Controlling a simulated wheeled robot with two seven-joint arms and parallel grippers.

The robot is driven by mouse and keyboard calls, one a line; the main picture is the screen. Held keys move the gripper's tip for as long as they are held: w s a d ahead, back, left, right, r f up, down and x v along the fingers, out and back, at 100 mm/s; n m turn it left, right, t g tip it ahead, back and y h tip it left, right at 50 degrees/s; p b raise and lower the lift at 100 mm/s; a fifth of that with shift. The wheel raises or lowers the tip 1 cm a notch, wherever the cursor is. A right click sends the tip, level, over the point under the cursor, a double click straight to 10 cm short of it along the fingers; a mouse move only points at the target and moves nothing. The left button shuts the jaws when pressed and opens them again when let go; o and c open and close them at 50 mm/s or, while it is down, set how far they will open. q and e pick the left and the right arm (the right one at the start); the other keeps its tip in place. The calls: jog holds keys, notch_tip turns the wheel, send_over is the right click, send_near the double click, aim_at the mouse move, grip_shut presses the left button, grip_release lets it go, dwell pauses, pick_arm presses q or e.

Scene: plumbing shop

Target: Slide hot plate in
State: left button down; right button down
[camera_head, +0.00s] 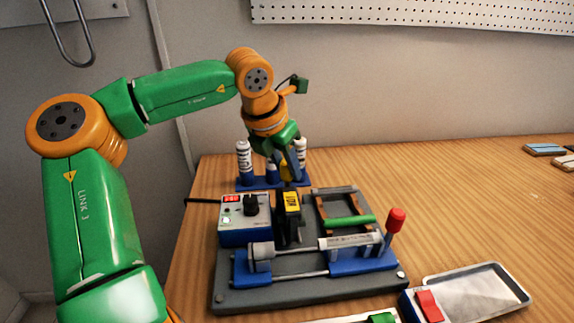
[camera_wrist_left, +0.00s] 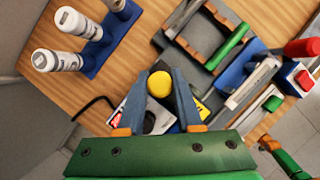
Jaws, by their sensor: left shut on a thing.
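My left gripper (camera_head: 288,170) reaches down from behind onto the hot plate (camera_head: 291,203), a dark upright block with a yellow label. In the left wrist view, the gripper's blue-grey fingers (camera_wrist_left: 160,84) are shut on its round yellow knob (camera_wrist_left: 159,85). The hot plate stands beside the control box (camera_head: 244,217), behind the rails of the pipe machine (camera_head: 300,290). A short grey pipe (camera_head: 262,250) sits in the left clamp and a longer one (camera_head: 350,242) in the right clamp, with a gap between their ends. The plate's lower part is partly hidden.
A blue rack with white bottles (camera_head: 243,160) stands behind the machine. A frame with a green bar (camera_head: 348,221) and a red-knobbed lever (camera_head: 396,218) are at its right. A metal tray (camera_head: 480,291) lies front right. The table's right side (camera_head: 470,210) is mostly clear.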

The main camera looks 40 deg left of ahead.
aim_at(297, 200)
dwell(0.8)
